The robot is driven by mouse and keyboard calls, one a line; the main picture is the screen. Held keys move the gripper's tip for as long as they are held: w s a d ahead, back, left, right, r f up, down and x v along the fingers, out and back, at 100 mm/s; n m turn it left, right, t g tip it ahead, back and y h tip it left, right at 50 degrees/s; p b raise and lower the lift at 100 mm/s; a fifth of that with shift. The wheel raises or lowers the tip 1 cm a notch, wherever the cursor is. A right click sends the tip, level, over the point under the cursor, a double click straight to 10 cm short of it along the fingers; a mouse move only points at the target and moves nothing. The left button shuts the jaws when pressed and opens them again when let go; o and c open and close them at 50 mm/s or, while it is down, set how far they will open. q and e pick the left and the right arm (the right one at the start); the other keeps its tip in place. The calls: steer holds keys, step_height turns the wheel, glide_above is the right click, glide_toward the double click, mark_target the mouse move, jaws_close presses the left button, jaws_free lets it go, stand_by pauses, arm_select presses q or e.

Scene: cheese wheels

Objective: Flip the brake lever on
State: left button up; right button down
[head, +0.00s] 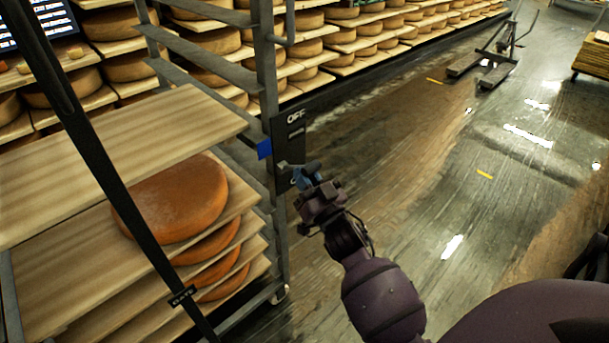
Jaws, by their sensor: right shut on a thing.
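A dark brake panel (287,142) is fixed to the upright post of the cart, with "OFF" in white at its top. A lower label on it is mostly hidden behind my right gripper. The brake lever (284,164) shows as a small light stub low on the panel, mostly covered by the fingers. My right gripper (305,174) is at the lower part of the panel, shut on the lever. The lever's exact angle is hard to tell. My left gripper is out of view.
The metal cart (268,85) holds wooden boards and orange cheese wheels (175,200). A dark bar labelled "GATE" (183,296) crosses its front. Shelves of cheese wheels (309,20) line the back. The glossy floor (430,170) at right is open, with a pallet jack (490,60) farther off.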

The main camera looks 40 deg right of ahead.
steer(key=c, duration=1)
jaws_free()
steer(key=shift+s+d+r, duration=0.2)
steer(key=shift+d+r, duration=0.1)
steer(key=shift+r, duration=0.2)
steer(key=o, duration=0.8)
steer(key=shift+a+f, duration=0.1)
steer(key=shift+a, duration=0.1)
steer(key=shift+c, duration=0.2)
steer(key=shift+o, duration=0.2)
steer(key=shift+f, duration=0.1)
steer(key=p+v, duration=0.1)
steer(key=v, duration=0.9)
steer(key=shift+s+f, duration=0.2)
steer(key=shift+s, duration=0.15)
